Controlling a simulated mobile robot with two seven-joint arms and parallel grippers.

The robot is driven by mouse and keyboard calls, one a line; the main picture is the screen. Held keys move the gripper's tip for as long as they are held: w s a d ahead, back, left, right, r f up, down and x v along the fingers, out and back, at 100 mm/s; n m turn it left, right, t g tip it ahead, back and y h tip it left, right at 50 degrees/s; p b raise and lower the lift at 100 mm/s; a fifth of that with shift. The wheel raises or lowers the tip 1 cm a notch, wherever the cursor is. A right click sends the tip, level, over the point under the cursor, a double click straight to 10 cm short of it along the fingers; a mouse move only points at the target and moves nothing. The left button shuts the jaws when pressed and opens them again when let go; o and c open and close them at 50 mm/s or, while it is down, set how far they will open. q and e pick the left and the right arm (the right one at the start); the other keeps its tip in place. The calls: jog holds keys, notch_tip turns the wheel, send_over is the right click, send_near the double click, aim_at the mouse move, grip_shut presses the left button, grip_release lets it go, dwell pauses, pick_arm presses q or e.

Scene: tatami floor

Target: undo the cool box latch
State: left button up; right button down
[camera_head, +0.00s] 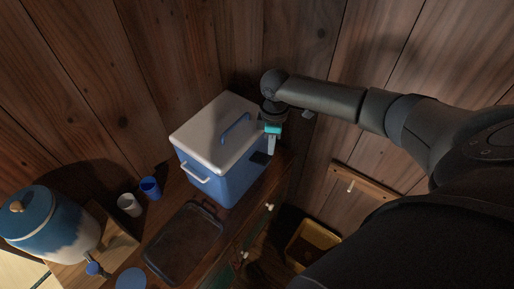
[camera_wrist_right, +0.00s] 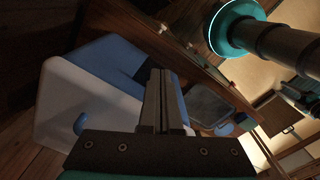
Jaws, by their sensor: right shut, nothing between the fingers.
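The cool box (camera_head: 222,180) has a blue body and a white lid with a blue handle on top, and the lid looks closed. It also shows in the right wrist view (camera_wrist_right: 62,105), on the left. A dark piece (camera_head: 261,158), which looks like the latch, sits on the box's right-hand side just under the lid edge. My right gripper (camera_head: 271,150) is shut and empty, pointing down beside this piece. I cannot tell whether they touch. In the wrist view its closed fingers (camera_wrist_right: 162,75) stand in front of the box. My left gripper is out of view.
The box stands on a wooden cabinet near a plank wall. A dark tray (camera_head: 183,243), a white cup (camera_head: 129,205), a blue cup (camera_head: 150,188) and a blue-and-white jug (camera_head: 42,222) are to the left. A yellowish bin (camera_head: 313,243) stands lower right.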

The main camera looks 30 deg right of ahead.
jog(key=r, duration=0.3)
jog(key=s+r, duration=0.1)
jog(key=r, duration=0.1)
jog(key=shift+s+d+r, duration=0.1)
jog(key=shift+d+r, duration=0.2)
dwell(0.4)
